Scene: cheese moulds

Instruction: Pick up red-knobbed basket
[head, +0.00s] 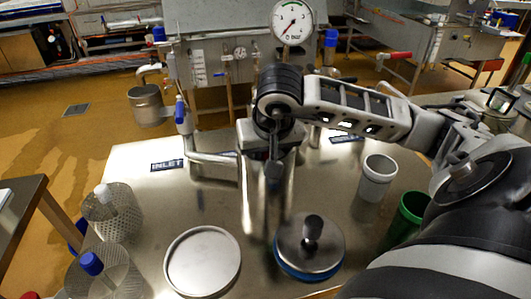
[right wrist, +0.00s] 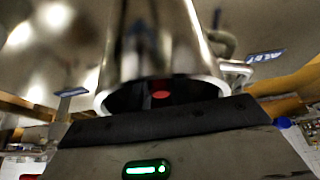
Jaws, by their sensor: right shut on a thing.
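In the right wrist view a shiny steel cylinder (right wrist: 165,45) has its open rim toward the camera. A red knob (right wrist: 160,94) shows inside its dark mouth, directly in front of my gripper's palm. In the head view my right gripper (head: 272,178) points down at the steel cylinder (head: 252,200) in the middle of the table. It is shut on the red knob; the fingertips are largely hidden. The basket's body is hidden inside the cylinder. My left gripper is in neither view.
Perforated baskets with a white knob (head: 102,192) and a blue knob (head: 91,263) stand at the left. A round pale plate (head: 202,262) and a black-knobbed lid (head: 322,255) are in front. A white cup (head: 374,182) and green cup (head: 404,222) stand right. Pipework (head: 210,160) stands close behind.

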